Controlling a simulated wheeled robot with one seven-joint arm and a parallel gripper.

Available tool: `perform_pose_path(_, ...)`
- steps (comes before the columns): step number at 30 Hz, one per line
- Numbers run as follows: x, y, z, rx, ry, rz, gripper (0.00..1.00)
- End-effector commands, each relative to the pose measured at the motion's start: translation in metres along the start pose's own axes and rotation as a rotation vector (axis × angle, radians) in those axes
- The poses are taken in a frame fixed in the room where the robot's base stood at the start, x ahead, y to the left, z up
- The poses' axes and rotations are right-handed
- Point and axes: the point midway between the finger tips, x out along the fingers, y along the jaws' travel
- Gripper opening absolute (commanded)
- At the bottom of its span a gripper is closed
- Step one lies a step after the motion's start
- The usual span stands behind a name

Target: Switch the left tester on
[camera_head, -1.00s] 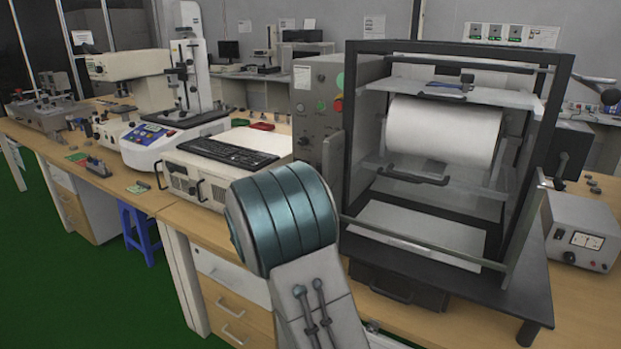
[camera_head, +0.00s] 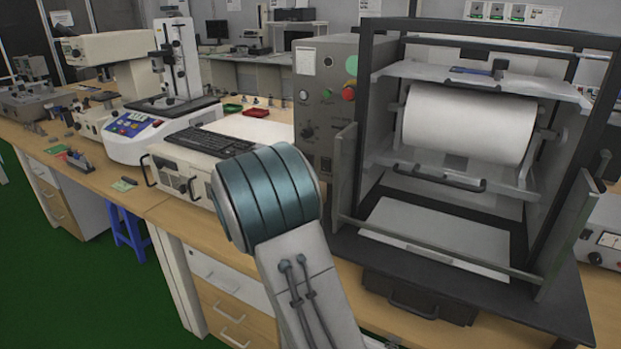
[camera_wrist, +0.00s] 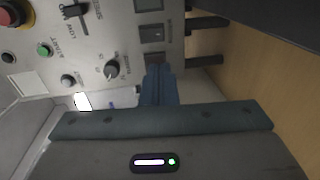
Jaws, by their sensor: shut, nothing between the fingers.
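My gripper (camera_wrist: 158,82) shows in the wrist view, its dark blue-grey fingers together and empty. The fingertips overlap the lower end of a row of dark rocker switches (camera_wrist: 152,33) on a grey control panel (camera_wrist: 95,30); I cannot tell whether they touch. The panel also has a red button (camera_wrist: 14,12), a green button (camera_wrist: 43,50) and knobs (camera_wrist: 112,69). In the head view, a tester with a white drum (camera_head: 468,124) in a dark frame stands at the right, with a grey control box (camera_head: 318,70) at its left. My gripper is out of that view.
A keyboard (camera_head: 205,140) lies on a white unit (camera_head: 190,170) left of the drum tester. A white instrument with a blue button panel (camera_head: 138,124) stands further left. A white box (camera_head: 608,232) is at the right edge. A blue stool (camera_head: 128,225) stands below the bench (camera_head: 150,200).

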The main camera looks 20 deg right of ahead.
Motion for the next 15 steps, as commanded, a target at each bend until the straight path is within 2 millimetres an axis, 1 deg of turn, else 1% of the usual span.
perform_pose_path(5, 0.027, 0.001, 0.002, 0.000, -0.005, 0.001, 0.00)
perform_pose_path(15, 0.099, 0.001, 0.002, -0.001, -0.005, 0.001, 0.00)
